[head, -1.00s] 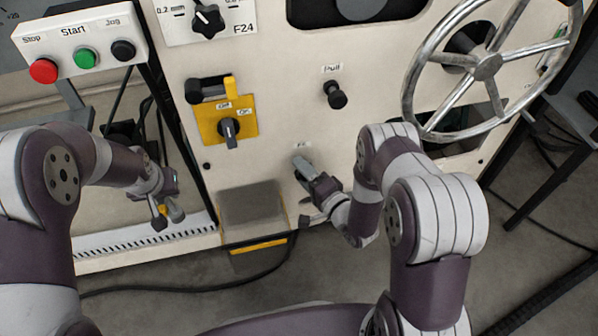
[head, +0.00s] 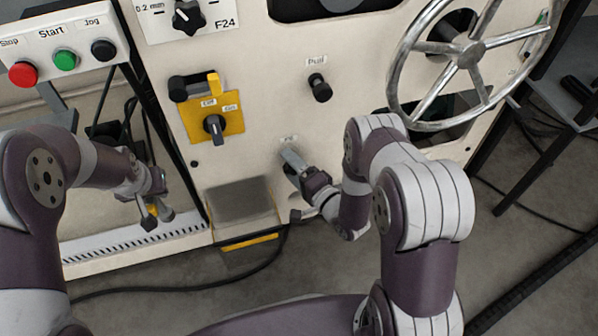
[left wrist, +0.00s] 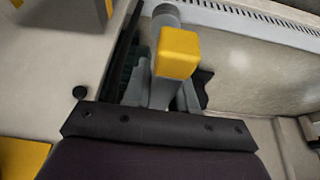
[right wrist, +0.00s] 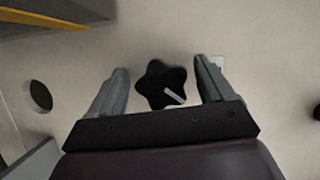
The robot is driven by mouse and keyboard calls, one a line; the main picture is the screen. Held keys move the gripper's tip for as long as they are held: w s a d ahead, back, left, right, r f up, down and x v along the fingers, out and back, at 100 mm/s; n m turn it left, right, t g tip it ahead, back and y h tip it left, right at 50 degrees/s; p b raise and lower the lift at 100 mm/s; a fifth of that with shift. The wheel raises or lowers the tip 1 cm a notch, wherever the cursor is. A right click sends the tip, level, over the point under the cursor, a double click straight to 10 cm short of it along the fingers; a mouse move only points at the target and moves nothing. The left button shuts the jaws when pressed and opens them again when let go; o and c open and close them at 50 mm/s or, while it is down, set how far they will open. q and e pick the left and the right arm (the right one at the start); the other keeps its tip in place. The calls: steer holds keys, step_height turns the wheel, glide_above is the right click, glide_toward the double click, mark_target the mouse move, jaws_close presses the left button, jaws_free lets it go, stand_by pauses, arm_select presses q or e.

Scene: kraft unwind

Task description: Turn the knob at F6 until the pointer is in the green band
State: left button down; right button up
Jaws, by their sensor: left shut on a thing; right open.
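The black star-shaped knob (right wrist: 163,86) with a white pointer line shows in the right wrist view, on the cream panel. My right gripper (right wrist: 161,70) is open, with one finger on each side of the knob and a gap on both sides. In the head view my right gripper (head: 291,160) is at the panel below the small F6 label (head: 288,138) and hides the knob. My left gripper (head: 154,208) is shut on a grey tool with a yellow block end (left wrist: 178,53), away from the panel. I see no green band.
Above the F6 spot is a black Pull knob (head: 320,88). A yellow-plated Off/On switch (head: 214,128) is to the left, a metal handwheel (head: 470,55) to the upper right. A grey box (head: 240,203) juts out at lower left. A round hole (right wrist: 38,95) is left of the knob.

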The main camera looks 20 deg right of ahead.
arm_select(q)
steer(key=shift+r, duration=0.35)
step_height(320, 180, up, 4)
steer(key=p, duration=0.4)
steer(key=shift+r+p, duration=0.1)
steer(key=shift+p, duration=0.2)
arm_select(e)
steer(key=v, duration=1.2)
